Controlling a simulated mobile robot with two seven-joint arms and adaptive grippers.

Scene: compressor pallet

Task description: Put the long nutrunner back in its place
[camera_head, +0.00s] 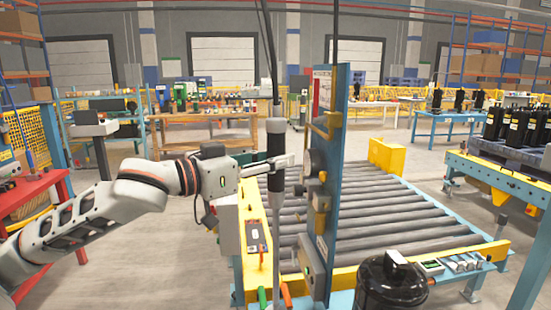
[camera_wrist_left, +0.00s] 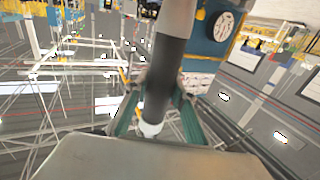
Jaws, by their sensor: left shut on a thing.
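The long nutrunner (camera_head: 275,138) hangs upright in the head view, with a black grip section, a grey lower shaft and a cable running up from its top. My left gripper (camera_head: 282,162) is shut on its dark body. In the left wrist view, the two fingers (camera_wrist_left: 161,108) close on both sides of the nutrunner (camera_wrist_left: 168,70). The nutrunner stands just left of a blue upright post (camera_head: 337,170) with brackets on it. I cannot tell from the view which bracket, if any, is its holder. My right gripper is not in view.
A roller conveyor (camera_head: 370,215) with a yellow and blue frame lies behind and right of the post. A black compressor (camera_head: 392,285) stands at the front. A red bench (camera_head: 40,210) is at the left. The floor between bench and conveyor is mostly clear.

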